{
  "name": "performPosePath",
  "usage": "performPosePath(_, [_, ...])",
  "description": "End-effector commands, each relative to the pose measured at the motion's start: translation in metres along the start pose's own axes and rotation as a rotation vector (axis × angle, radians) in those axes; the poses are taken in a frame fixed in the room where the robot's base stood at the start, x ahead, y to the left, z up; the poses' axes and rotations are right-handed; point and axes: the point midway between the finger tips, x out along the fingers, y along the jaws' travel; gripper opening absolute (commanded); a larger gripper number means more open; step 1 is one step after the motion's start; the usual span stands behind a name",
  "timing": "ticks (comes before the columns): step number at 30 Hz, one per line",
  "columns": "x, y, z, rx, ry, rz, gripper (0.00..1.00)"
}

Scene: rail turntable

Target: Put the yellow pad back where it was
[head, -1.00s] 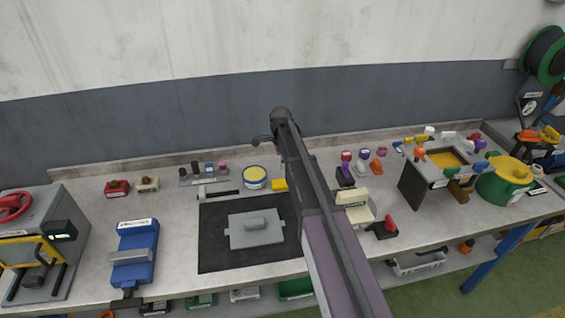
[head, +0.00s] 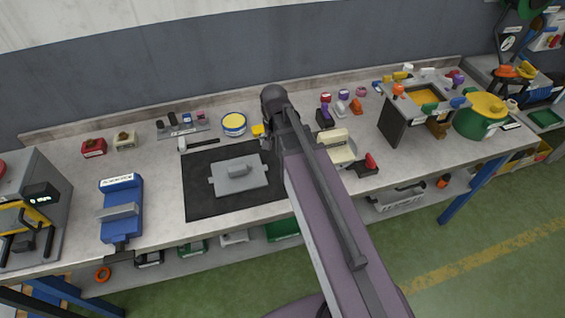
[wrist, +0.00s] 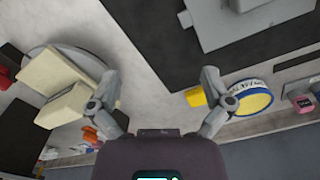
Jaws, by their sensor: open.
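A small yellow block (head: 257,130), which looks like the yellow pad, lies on the workbench just right of a round tin (head: 233,124) with a yellow top and a white and blue side. Its right part is hidden behind my arm in the head view. In the wrist view the yellow block (wrist: 195,97) shows beside my right-hand finger, next to the tin (wrist: 250,98). My gripper (wrist: 159,82) is open and empty above the bench, with bare grey bench top between its fingers. In the head view my arm hides the gripper.
A black mat (head: 205,205) with a grey lidded plate (head: 238,178) lies left of my arm. A round holder with cream blocks (head: 340,148) stands right of it. A blue clamp device (head: 121,208) is at left, a grey stand (head: 392,126) and green pot (head: 478,122) at right.

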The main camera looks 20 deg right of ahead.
Motion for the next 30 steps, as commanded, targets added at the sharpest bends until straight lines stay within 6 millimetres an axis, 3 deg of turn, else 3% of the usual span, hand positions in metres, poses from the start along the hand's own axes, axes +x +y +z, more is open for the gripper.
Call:
performPosePath(1, [0.0,0.01,0.02,-0.068,0.0,0.0,1.0])
performPosePath(3, [0.0,0.018,0.036,-0.169,0.0,0.0,1.0])
performPosePath(10, [0.0,0.034,0.069,-0.397,0.0,0.0,1.0])
performPosePath(30, [0.0,0.037,0.074,-0.452,0.0,0.0,1.0])
